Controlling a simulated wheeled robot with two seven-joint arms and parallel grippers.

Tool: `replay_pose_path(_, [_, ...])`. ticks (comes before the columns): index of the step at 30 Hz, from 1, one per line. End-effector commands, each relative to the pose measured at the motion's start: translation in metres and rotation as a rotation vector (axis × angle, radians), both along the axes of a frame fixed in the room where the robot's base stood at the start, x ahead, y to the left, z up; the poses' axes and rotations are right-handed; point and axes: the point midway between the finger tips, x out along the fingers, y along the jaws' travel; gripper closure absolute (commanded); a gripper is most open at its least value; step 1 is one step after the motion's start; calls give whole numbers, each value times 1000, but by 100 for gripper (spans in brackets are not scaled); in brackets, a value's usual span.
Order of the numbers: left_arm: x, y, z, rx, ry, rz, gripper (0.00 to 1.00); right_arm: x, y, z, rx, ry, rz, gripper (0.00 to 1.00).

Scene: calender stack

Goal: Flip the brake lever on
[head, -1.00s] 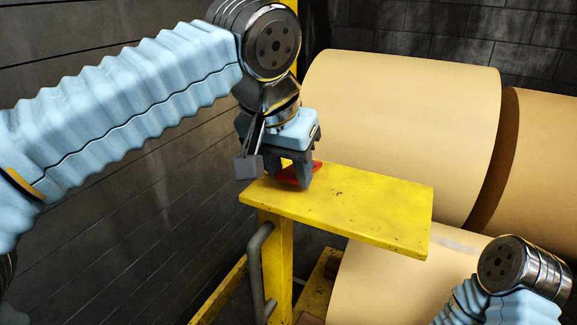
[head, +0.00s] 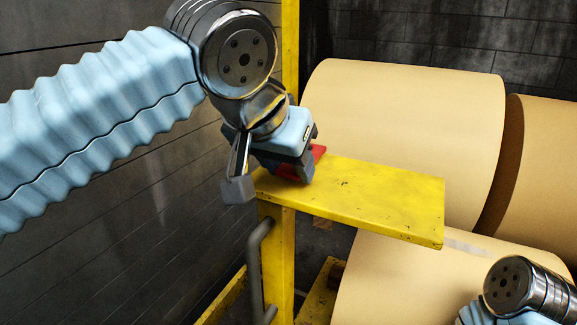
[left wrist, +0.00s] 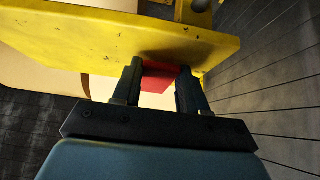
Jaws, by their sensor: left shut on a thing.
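A red brake lever piece (head: 319,151) shows at the left end of the yellow platform, partly hidden by my left gripper. My left gripper (head: 292,172) is shut on it, low over the platform's left corner, and is tilted. In the left wrist view the red piece (left wrist: 158,76) sits between the two dark fingers of the left gripper (left wrist: 160,70), beside the yellow platform edge. How the lever joins its mount is hidden. Only the wrist and forearm of my right arm show at the lower right; its gripper is out of frame.
The yellow platform (head: 370,205) stands on a yellow post (head: 277,250) with a grey handle pipe (head: 255,270) beside it. Large tan paper rolls (head: 410,125) lie behind and below. A dark wall (head: 130,240) is at the left.

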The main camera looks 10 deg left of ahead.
Motion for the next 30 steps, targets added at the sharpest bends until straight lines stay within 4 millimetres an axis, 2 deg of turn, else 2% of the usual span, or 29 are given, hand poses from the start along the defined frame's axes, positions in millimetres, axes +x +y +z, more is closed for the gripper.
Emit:
replay_pose_path(1, [0, 0, 0, 0, 0, 0, 88, 0, 0, 0, 0, 0, 0, 57])
replay_pose_path(2, [0, 0, 0, 0, 0, 0, 53, 0, 0, 0, 0, 0, 0, 57])
replay_pose_path(6, [0, 0, 0, 0, 0, 0, 32, 0, 0, 0, 0, 0, 0, 57])
replay_pose_path(17, [-3, 1, 6, 0, 0, 0, 32, 0, 0, 2, 0, 0, 1, 57])
replay_pose_path(20, [-11, 3, 19, -1, -2, -1, 32, 0, 1, 5, 2, 1, 3, 57])
replay_pose_path(30, [-57, 18, 85, -1, -2, -1, 32, -1, 4, 25, 6, 3, 8, 57])
